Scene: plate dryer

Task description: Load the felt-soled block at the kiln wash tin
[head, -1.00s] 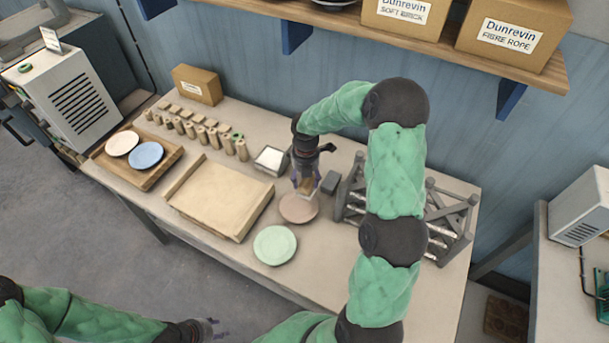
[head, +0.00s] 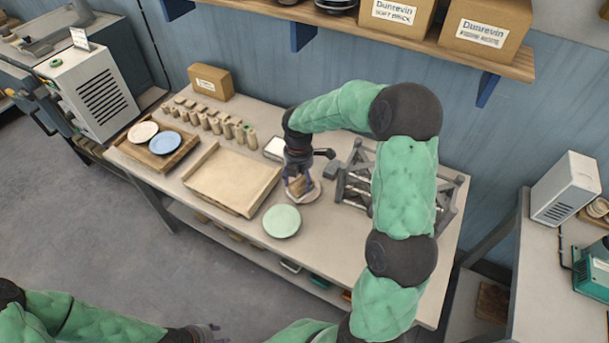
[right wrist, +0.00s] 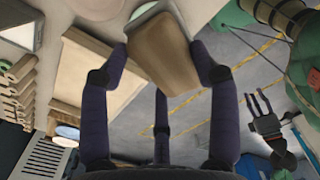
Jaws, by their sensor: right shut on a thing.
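My right gripper (head: 299,186) is shut on a tan block (right wrist: 163,55), held between its dark fingers. In the head view the block overlaps the pinkish plate (head: 313,195); I cannot tell if they touch. Its felt sole cannot be made out clearly. The square tin with white contents, likely the kiln wash tin (head: 274,147), is just behind and left of my right gripper, partly hidden by it. The tin also shows at top left in the right wrist view (right wrist: 22,22). My left gripper (head: 212,332) is low in the head view, away from the table, with its fingers apart (right wrist: 262,104).
A pale green plate (head: 282,221) lies near the front edge. A shallow tan tray (head: 232,180) and a wooden board (head: 178,156) with two plates are left. Several small posts (head: 215,124) stand behind. A grey rack (head: 357,181) stands right of my right gripper.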

